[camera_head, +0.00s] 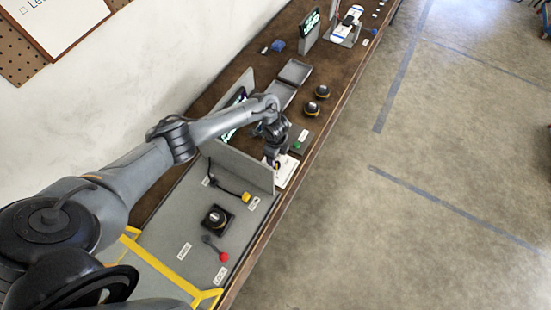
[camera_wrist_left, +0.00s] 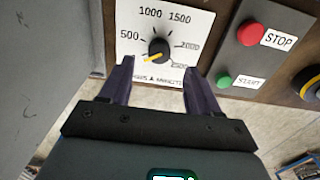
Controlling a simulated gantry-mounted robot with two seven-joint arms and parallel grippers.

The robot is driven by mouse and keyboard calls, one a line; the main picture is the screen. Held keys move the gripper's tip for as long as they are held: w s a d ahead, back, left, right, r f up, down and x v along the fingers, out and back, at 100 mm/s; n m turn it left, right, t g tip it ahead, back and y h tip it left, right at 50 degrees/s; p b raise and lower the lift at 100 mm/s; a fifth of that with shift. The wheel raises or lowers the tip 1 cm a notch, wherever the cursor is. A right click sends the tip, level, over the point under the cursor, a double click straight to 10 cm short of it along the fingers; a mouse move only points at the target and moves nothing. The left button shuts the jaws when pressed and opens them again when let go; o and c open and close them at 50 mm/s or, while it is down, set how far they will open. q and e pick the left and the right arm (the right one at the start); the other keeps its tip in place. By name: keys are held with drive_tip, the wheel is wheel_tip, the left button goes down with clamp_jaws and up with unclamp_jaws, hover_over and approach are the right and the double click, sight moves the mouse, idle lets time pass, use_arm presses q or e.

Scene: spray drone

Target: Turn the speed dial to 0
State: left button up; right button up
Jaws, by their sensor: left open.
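The speed dial is a black knob (camera_wrist_left: 160,46) with a yellow pointer, on a white plate (camera_wrist_left: 190,22) marked 500 to 2500. In the left wrist view the pointer aims to the lower left, below the 500 mark. No 0 mark can be seen; that part of the plate is partly behind a finger. My left gripper (camera_wrist_left: 158,65) is open, with one fingertip on each side of the knob's lower part. Contact cannot be told. In the head view my left gripper (camera_head: 271,163) hangs over the white plate (camera_head: 287,170) and hides the knob. My right gripper is not in view.
Right of the dial are a red STOP button (camera_wrist_left: 250,33) and a green START button (camera_wrist_left: 225,81). A grey upright panel (camera_head: 240,166) stands close to the gripper on its near side. Round black-and-yellow knobs (camera_head: 312,109) and grey trays (camera_head: 295,71) lie farther along the bench.

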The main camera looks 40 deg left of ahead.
sight(276, 163)
use_arm(q)
wheel_tip(276, 163, up, 4)
drive_tip(key=shift+r, duration=0.1)
idle(0.6)
